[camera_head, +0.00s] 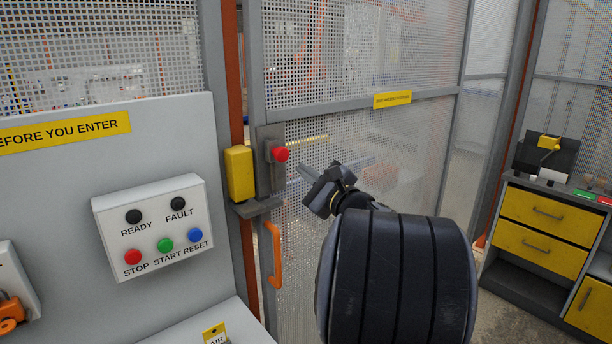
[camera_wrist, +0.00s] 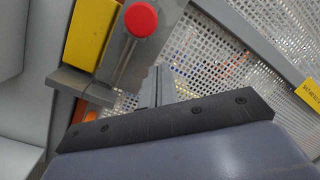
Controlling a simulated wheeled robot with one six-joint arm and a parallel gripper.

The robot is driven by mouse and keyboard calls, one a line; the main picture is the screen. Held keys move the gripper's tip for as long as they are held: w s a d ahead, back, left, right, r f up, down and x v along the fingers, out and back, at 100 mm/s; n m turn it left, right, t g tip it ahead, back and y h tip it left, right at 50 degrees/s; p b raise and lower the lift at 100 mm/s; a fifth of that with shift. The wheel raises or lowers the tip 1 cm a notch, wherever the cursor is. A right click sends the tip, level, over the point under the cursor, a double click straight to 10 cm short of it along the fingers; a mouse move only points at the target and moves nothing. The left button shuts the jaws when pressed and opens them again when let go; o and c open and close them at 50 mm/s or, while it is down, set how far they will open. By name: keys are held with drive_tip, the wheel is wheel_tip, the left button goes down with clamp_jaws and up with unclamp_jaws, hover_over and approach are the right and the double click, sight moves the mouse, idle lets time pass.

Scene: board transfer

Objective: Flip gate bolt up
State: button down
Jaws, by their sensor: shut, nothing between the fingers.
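The gate bolt's red knob (camera_head: 281,154) sits on a grey plate (camera_head: 268,178) at the left edge of the mesh gate, beside a yellow box (camera_head: 239,173). In the wrist view the red knob (camera_wrist: 141,19) is at the top, with a grey bar (camera_wrist: 123,62) running down from it. My gripper (camera_head: 303,170) is to the right of the knob and slightly lower, apart from it. Its fingers (camera_wrist: 160,75) are together and empty, pointing towards the plate below the knob in the wrist view. The fingers hide part of the mesh behind them.
A grey ledge (camera_head: 258,207) juts out below the yellow box. An orange handle (camera_head: 273,254) hangs on the gate under it. A control box with buttons (camera_head: 153,226) is on the left panel. A yellow-drawered cabinet (camera_head: 545,222) stands at right.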

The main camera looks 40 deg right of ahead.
drive_tip(key=s+f+b, duration=0.2)
drive_tip(key=s, duration=0.8)
drive_tip(key=shift+d+f, duration=0.15)
drive_tip(key=shift+d, duration=0.05)
drive_tip(key=w+a+r+p, duration=0.2)
drive_tip(key=w+r+p, duration=0.25)
drive_tip(key=w, duration=0.55)
drive_tip(key=f, duration=0.3)
drive_tip(key=f+p, duration=0.1)
drive_tip(key=f, duration=0.1)
drive_tip(key=shift+w+a, duration=0.2)
drive_tip(key=shift+a, duration=0.1)
